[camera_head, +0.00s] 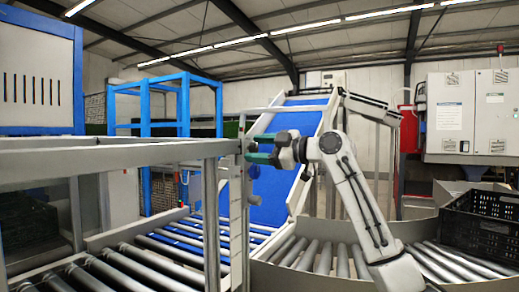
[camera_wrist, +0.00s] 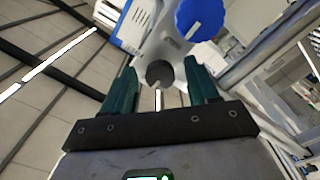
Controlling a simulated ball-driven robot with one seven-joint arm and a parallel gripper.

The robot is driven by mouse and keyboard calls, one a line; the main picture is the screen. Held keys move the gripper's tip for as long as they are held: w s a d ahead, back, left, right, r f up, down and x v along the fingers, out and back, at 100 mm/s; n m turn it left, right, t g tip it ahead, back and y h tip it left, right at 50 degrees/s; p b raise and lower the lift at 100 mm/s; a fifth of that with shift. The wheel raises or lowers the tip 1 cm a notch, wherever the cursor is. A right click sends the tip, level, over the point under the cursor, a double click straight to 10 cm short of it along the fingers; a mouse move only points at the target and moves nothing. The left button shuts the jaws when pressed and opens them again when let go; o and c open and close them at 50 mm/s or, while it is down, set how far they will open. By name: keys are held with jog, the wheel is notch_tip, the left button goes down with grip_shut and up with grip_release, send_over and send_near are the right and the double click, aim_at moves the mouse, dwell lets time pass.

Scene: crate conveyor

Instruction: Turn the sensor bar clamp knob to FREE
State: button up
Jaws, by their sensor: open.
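A round dark grey knob (camera_wrist: 159,73) with a light mark at its lower edge sits on a pale bracket (camera_wrist: 150,38) in the wrist view. A larger blue knob (camera_wrist: 200,18) with a white pointer line is above and right of it. Small print beside the dark knob is too blurred to read, so I cannot tell which knob is the clamp knob. My gripper (camera_wrist: 160,70) is open, with its two green fingers on either side of the dark knob; contact is unclear. In the head view my gripper (camera_head: 250,148) reaches left to the upright post (camera_head: 236,200), where the knobs are too small to tell.
Grey frame rails (camera_head: 110,158) stand left of my gripper. A roller conveyor (camera_head: 150,260) runs below, and a blue inclined belt (camera_head: 290,125) rises behind. A black crate (camera_head: 485,220) sits at right, below grey control cabinets (camera_head: 465,115).

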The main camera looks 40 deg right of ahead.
jog(key=c, duration=1)
jog(key=shift+c, duration=0.2)
jog(key=m+p, duration=0.3)
jog(key=shift+a+r+m, duration=0.1)
jog(key=shift+m, duration=0.3)
jog(key=m+p, duration=0.3)
jog(key=m, duration=0.2)
jog(key=shift+m+p, duration=0.3)
jog(key=shift+p, duration=0.05)
jog(key=m+p, duration=0.3)
jog(key=m, duration=0.1)
jog(key=shift+r+p, duration=0.1)
jog(key=shift+p, duration=0.2)
jog(key=shift+m+p, duration=1.55)
jog(key=shift+m, duration=0.75)
jog(key=shift+f, duration=0.2)
